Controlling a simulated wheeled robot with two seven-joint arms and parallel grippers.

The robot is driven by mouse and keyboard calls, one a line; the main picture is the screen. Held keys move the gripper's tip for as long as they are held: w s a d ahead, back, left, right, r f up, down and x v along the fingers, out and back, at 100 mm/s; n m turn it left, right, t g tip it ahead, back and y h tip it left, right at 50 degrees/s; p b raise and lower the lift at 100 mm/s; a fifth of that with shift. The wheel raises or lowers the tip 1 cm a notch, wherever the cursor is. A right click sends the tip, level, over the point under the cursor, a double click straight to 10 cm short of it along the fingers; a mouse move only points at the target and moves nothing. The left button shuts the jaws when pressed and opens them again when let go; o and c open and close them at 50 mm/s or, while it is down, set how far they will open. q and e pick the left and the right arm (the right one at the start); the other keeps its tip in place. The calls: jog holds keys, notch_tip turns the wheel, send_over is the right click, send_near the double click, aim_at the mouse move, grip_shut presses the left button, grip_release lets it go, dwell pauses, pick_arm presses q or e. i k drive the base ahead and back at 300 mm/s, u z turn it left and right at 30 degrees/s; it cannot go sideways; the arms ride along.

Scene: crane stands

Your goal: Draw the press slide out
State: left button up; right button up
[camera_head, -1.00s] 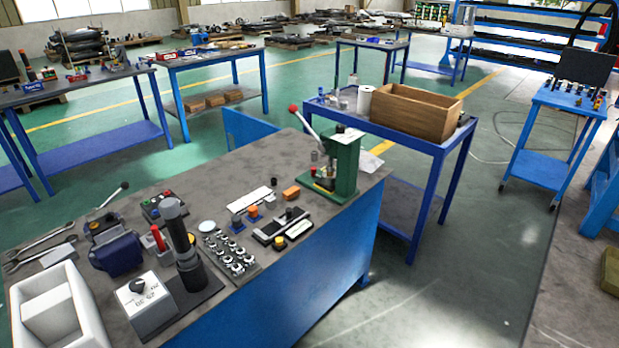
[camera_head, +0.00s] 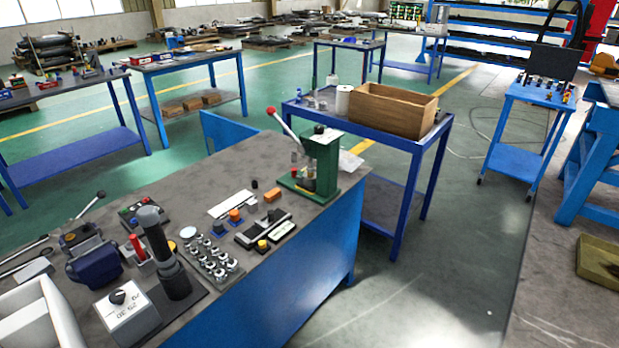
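A green press (camera_head: 323,165) stands upright at the far right end of the grey workbench (camera_head: 215,165). Its lever (camera_head: 283,124) with a red knob tilts up to the left. Small parts sit on the green base at its foot; whether one of them is the press slide I cannot tell. Neither of my grippers is in view.
A vise (camera_head: 95,265), a dark cylinder on a stand (camera_head: 165,250), a white dial box (camera_head: 127,310) and a tray of metal fittings (camera_head: 212,258) crowd the near bench. A blue cart with a wooden box (camera_head: 394,112) stands behind the press.

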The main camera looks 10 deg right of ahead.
aim_at(310, 184)
jog(key=z, duration=0.8)
jog(key=k, duration=1.05)
jog(key=z, duration=1.35)
jog(key=i, duration=0.35)
jog(key=u, duration=0.75)
jog(key=i, duration=1.7)
jog(key=u, duration=1)
